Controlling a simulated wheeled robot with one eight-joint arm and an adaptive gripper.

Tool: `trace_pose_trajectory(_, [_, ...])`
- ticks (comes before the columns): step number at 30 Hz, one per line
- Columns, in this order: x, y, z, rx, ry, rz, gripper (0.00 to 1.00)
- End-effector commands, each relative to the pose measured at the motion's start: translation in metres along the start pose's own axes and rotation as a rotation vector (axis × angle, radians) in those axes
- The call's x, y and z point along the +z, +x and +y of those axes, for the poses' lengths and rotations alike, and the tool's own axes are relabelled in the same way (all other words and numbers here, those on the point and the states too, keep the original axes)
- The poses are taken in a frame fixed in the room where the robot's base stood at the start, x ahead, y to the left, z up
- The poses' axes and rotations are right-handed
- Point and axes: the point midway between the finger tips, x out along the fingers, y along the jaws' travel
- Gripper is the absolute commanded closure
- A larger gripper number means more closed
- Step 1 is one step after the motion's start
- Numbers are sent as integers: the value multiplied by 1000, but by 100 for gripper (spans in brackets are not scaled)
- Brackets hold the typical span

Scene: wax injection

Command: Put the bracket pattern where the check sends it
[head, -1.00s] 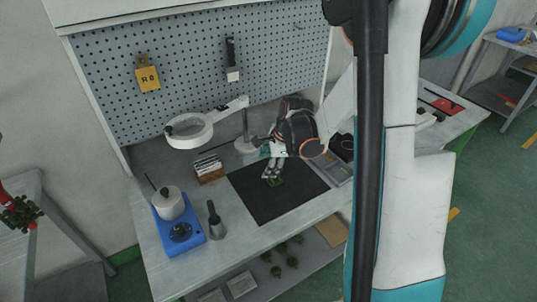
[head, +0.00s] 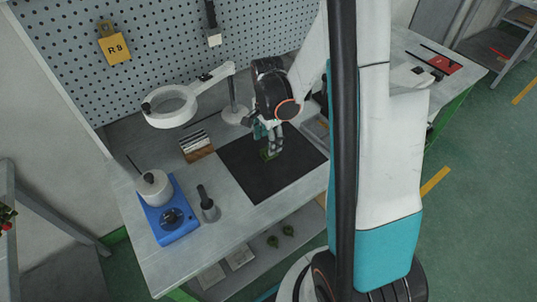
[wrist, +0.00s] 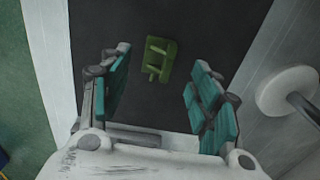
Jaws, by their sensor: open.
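The bracket pattern (wrist: 158,60) is a small green block with pale prongs. It lies on the black mat (wrist: 215,25) in the wrist view. My gripper (wrist: 160,78) is open, with a teal-padded finger on each side, and the pattern shows in the gap between the fingertips, touching neither that I can see. In the head view my gripper (head: 271,146) points down over the mat, and the green pattern (head: 268,155) is partly hidden by the fingers.
A yellow R8 tag (head: 115,46) hangs on the pegboard. Green pieces (head: 287,230) lie on the lower shelf.

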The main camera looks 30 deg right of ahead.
Motion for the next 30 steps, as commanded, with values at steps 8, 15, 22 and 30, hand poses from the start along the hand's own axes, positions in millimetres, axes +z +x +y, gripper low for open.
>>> trace_pose_trajectory(8, [-4,25,1,0,1,0,43])
trace_pose_trajectory(15, [-6,54,1,-1,0,0,43])
trace_pose_trajectory(22, [-5,53,2,-1,0,0,46])
trace_pose_trajectory(30, [-5,53,1,-1,1,0,86])
